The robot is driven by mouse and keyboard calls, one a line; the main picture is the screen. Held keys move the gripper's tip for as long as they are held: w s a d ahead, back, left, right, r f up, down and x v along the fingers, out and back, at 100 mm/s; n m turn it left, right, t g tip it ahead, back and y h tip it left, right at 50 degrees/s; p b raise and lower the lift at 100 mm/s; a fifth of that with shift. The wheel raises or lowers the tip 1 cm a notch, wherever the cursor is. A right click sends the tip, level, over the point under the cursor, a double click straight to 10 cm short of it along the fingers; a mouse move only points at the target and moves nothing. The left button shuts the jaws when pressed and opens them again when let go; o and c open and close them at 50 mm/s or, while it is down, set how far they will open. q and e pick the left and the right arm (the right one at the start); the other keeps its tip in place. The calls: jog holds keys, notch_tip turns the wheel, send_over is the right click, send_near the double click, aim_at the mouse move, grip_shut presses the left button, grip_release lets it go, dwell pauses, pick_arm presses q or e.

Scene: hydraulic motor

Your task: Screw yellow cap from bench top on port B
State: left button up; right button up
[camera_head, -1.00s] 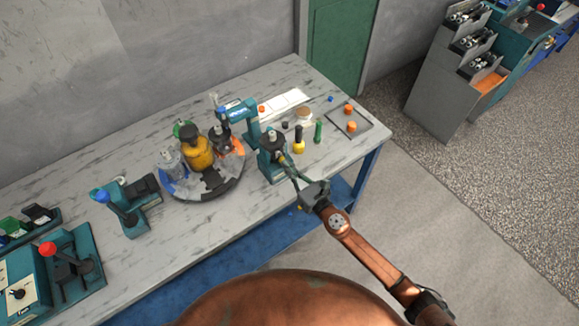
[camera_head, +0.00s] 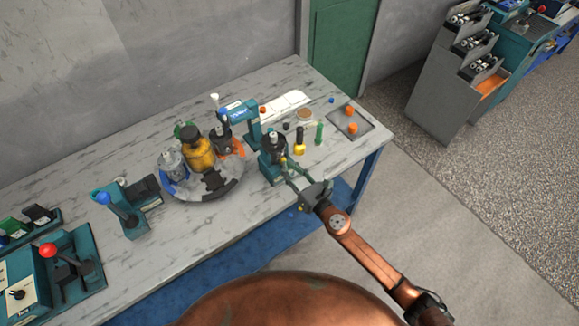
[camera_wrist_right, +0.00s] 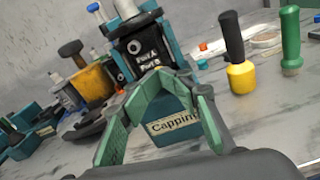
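The dark motor (camera_head: 272,142) sits on the teal capping stand (camera_head: 270,172) at the bench's front edge. In the right wrist view the motor's face (camera_wrist_right: 146,62) carries the Port A and Port B labels. A small yellow spot, likely the yellow cap (camera_head: 283,160), shows at the motor's front, close to my fingertips; its seating is too small to tell. My right gripper (camera_head: 289,169) reaches in from the lower right. My left gripper is out of view.
A turntable (camera_head: 205,190) with several motors stands left of the stand. A yellow-and-black tool (camera_head: 299,143) and a green tool (camera_head: 319,133) stand to its right. A tray (camera_head: 365,124) with orange caps lies farther right.

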jog(key=n, duration=0.3)
jog(key=n+p, duration=0.1)
jog(key=n, duration=0.3)
jog(key=n+p, duration=0.1)
jog(key=n, duration=0.2)
jog(key=shift+s+a+f, duration=0.1)
jog(key=shift+s+f, duration=0.05)
jog(key=shift+f, duration=0.2)
jog(key=shift+r, duration=0.3)
jog(key=shift+r, duration=0.1)
grip_shut()
jog(key=shift+r+m+b, duration=0.1)
jog(key=shift+m+b, duration=0.7)
jog(key=shift+m, duration=2)
